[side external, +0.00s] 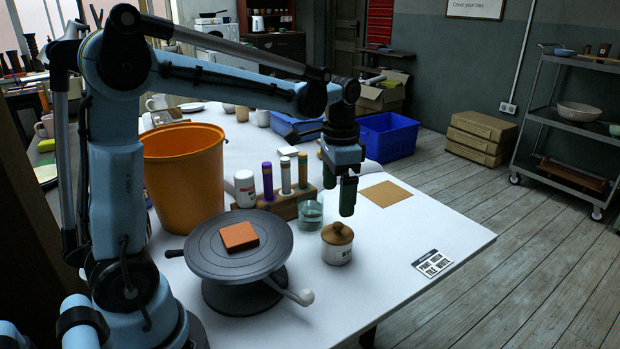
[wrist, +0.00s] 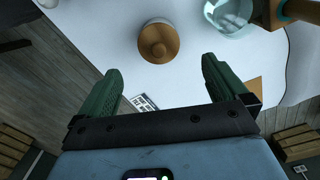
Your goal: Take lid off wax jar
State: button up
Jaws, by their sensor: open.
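The wax jar (side external: 337,252) is a small white pot with dark lettering, standing upright on the white table. Its brown lid (side external: 337,233) with a round knob sits on top. In the wrist view the lid (wrist: 159,42) shows from above, with a little of the white jar at its edge. My gripper (side external: 341,203) is above the table, close to the jar and higher than its lid. Its two green fingers are apart and empty. In the wrist view the lid lies beyond the gripper (wrist: 156,80), roughly centred between the fingers, and no contact shows.
A glass of water (side external: 310,214) stands just behind the jar, by a wooden holder (side external: 282,207) with upright tubes. A dark turntable (side external: 216,259) with an orange block is at left. A printed card (side external: 433,264) lies at right. The table's right front is mostly clear.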

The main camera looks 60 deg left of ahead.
aim_at(338, 224)
jog(key=shift+d+f, duration=0.15)
jog(key=shift+f, duration=4.05)
jog(key=c, duration=1)
